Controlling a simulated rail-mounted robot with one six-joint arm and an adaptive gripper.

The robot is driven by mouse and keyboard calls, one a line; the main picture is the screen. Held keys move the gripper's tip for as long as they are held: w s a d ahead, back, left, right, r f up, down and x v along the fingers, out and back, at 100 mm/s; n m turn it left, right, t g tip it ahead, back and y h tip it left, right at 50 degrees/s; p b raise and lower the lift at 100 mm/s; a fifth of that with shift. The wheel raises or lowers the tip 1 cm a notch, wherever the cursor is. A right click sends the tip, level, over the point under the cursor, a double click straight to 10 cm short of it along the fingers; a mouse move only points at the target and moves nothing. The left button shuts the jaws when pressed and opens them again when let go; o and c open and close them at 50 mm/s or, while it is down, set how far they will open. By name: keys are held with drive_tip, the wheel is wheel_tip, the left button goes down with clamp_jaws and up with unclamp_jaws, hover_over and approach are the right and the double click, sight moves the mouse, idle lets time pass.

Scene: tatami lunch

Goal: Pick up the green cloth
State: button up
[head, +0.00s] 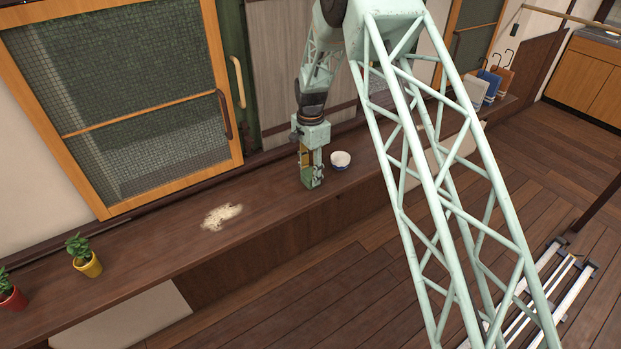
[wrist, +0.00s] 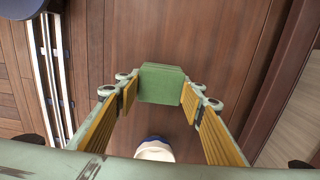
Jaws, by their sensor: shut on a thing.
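The green cloth (wrist: 162,83) shows in the wrist view as a small, folded, block-like piece between my fingertips. My gripper (wrist: 161,92) is shut on it, with a finger pad at each side. In the head view my gripper (head: 312,178) points down at the long dark wooden counter (head: 265,203), just left of a small bowl. I cannot tell whether the cloth touches the counter.
The white bowl with a blue band (head: 341,160) stands close to my gripper. A pale crumbly spill (head: 221,216) lies to the left. A yellow plant pot (head: 88,264) and a red one (head: 11,297) stand farther left. Several cloths (head: 489,85) hang at the right.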

sight(310, 173)
drive_tip(key=shift+r, duration=0.1)
drive_tip(key=shift+r, duration=1.7)
drive_tip(key=s+d+r, duration=0.1)
drive_tip(key=s+d, duration=0.3)
drive_tip(key=s, duration=1.1)
drive_tip(key=shift+s+d+r, duration=0.2)
drive_tip(key=shift+o, duration=1)
drive_tip(key=shift+c, duration=1)
drive_tip(key=shift+a, duration=0.15)
